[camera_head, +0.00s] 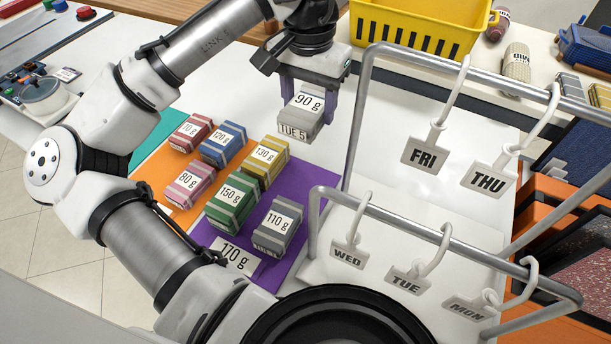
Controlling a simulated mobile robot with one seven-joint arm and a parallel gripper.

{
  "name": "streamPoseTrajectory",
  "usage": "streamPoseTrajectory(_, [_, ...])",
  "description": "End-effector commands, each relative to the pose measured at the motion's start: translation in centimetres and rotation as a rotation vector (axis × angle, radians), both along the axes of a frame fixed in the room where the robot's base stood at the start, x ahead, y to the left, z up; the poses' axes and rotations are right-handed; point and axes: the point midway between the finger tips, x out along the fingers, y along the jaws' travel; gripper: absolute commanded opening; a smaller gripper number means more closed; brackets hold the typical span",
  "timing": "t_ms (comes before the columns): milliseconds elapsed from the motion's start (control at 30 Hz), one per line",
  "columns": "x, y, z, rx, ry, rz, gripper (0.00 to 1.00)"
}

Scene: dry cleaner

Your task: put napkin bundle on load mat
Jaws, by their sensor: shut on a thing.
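My gripper (309,100) is shut on a grey bundle (303,122) labelled "90 g" and "TUE 5", held up behind the mats. A purple mat (318,182) lies on the white table with a "170 g" card (234,258) at its front. A grey bundle (273,226) labelled "110 g" is on the purple mat. Green "150 g" (232,203) and yellow "130 g" (264,163) bundles lie near the mats' border. An orange mat (150,166) adjoins on the left; which mat is the load mat is not labelled in view.
Red (191,132), blue (223,145) and pink (188,185) bundles sit around the orange mat. A metal rack (352,130) with hanging day tags stands right of the purple mat. A yellow basket (415,28) is behind. The purple mat's right back part is bare.

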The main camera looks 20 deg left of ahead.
Motion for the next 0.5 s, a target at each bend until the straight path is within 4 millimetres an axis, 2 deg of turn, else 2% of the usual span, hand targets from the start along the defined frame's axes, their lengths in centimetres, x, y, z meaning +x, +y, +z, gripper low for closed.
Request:
streamPoseTrajectory(100, [-0.1,0.0,-3.2,0.0,0.002,0.0,0.32])
streamPoseTrajectory(500, [-0.1,0.0,-13.6,0.0,0.001,0.0,0.32])
